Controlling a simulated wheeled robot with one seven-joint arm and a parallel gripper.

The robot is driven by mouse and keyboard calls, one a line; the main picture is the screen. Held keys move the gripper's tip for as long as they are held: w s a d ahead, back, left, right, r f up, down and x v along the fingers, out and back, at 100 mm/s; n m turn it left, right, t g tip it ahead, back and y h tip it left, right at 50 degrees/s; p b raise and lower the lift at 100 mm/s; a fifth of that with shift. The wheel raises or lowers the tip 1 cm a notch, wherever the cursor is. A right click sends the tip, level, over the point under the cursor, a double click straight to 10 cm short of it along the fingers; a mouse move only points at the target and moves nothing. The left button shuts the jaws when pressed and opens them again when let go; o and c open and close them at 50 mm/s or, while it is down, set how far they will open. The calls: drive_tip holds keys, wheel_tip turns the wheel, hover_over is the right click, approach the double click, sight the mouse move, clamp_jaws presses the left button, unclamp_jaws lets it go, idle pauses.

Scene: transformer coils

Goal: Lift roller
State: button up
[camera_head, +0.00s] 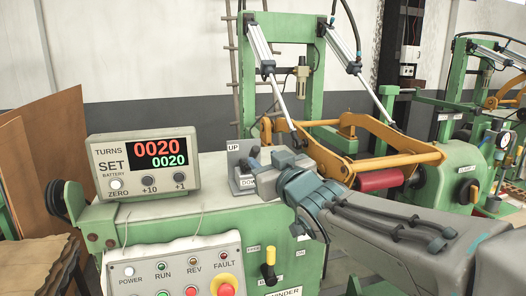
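The red roller (381,180) lies horizontally at the right end of the winder, below the yellow-orange swing frame (375,134). Part of it is hidden behind my arm and wrist. A grey switch plate (240,149) marked UP at the top and with a partly covered lower label stands on the machine top. My gripper (251,166) is right at this plate, its fingers pointing left. The fingers overlap the plate's middle and hide whatever switch or lever is there. I cannot tell whether they touch or grip anything.
A counter box (143,168) reading 0020 stands left of the plate. A control panel (177,277) with a red stop button (226,286) is below. A yellow-knobbed lever (268,274) sits on the machine front. Green posts and pneumatic cylinders (256,50) rise behind.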

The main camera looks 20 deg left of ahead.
sight(257, 154)
drive_tip(key=x, duration=0.6)
drive_tip(key=shift+w+a+p, duration=0.25)
drive_tip(key=shift+p, duration=0.15)
clamp_jaws()
